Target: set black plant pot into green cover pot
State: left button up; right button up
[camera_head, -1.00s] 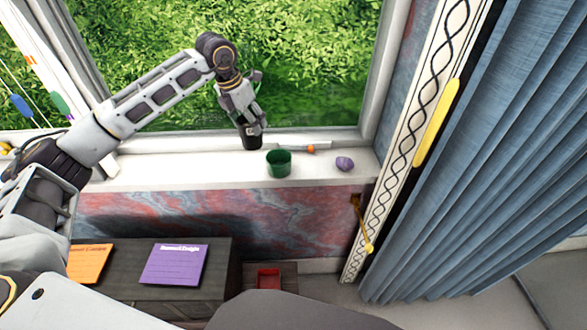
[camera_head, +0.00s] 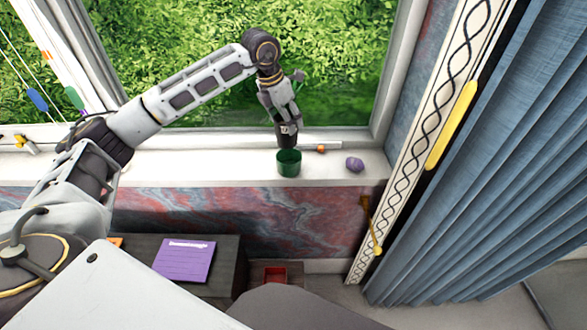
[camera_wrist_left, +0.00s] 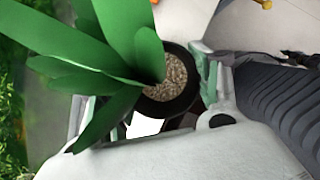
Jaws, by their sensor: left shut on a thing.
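My left gripper (camera_head: 288,129) is shut on the black plant pot (camera_head: 287,142) over the window sill. In the left wrist view the black pot (camera_wrist_left: 170,105) sits between the fingers, with gravel on top and long green leaves (camera_wrist_left: 120,60) rising from it. The green cover pot (camera_head: 289,168) stands upright on the sill. The black pot shows just above the cover pot's back rim in the head view; whether its base is inside or behind the rim cannot be told. My right gripper is not in view.
A purple stone-like lump (camera_head: 355,164) lies right of the cover pot. A blue curtain (camera_head: 480,170) hangs at the right.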

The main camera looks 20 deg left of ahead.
aim_at(288, 148)
pick_arm(q)
jog(key=shift+w+d+m, duration=0.1)
jog(key=shift+d+m, duration=0.3)
jog(key=shift+s+m+h, duration=0.3)
jog(key=shift+m, duration=0.9)
jog(key=shift+f, duration=0.1)
jog(key=shift+f+p, duration=0.3)
jog(key=shift+f, duration=2.8)
jog(key=shift+f, duration=1.85)
jog(key=shift+f, duration=0.1)
jog(key=o, duration=1.6)
jog(key=shift+g, duration=0.3)
